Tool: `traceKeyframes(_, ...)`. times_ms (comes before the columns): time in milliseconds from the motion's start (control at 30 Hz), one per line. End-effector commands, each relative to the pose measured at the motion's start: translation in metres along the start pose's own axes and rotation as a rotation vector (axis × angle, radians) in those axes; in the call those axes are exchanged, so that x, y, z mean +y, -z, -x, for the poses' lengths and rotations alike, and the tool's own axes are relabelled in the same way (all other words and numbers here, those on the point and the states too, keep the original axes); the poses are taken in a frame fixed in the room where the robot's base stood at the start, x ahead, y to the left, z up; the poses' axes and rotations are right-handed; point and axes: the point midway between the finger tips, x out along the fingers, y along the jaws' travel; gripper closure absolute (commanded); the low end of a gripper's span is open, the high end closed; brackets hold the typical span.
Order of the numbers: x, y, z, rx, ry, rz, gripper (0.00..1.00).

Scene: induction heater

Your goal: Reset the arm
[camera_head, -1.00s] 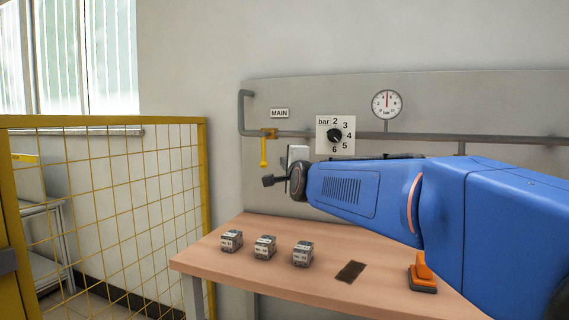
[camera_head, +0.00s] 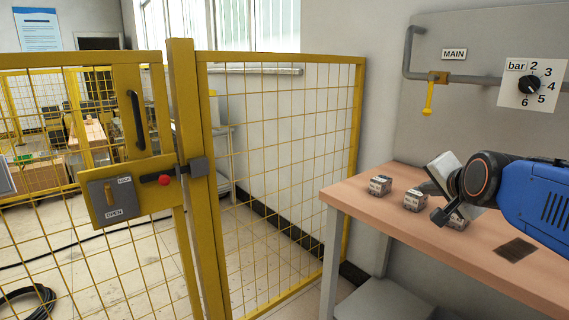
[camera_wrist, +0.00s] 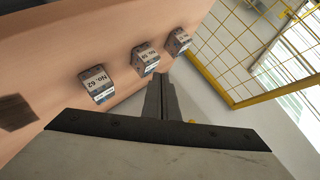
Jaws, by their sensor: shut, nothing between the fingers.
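My gripper (camera_head: 432,190) is at the end of my blue arm, at the right of the head view, seen in front of the table's blocks. In the wrist view its two narrow fingers (camera_wrist: 160,92) lie together with nothing between them.
Three small labelled blocks stand in a row on the table (camera_head: 340,192): left (camera_head: 380,185), middle (camera_head: 414,201) and right (camera_head: 457,223), partly hidden. A yellow mesh fence with a latched gate (camera_head: 112,200) stands left. A yellow valve lever (camera_head: 428,98) and pressure knob (camera_head: 529,85) are on the wall.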

Motion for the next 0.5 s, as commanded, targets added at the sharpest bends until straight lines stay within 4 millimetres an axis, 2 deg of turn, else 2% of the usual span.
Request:
traceKeyframes(33, 0.017, -0.024, 0.009, -0.055, -0.035, 0.090, 1.00)
traceKeyframes(200, 0.079, -0.096, 0.040, -0.253, -0.143, 0.416, 1.00)
traceKeyframes(400, 0.151, -0.160, 0.082, -0.489, -0.215, 0.754, 1.00)
traceKeyframes(500, 0.178, -0.179, 0.099, -0.581, -0.229, 0.873, 1.00)
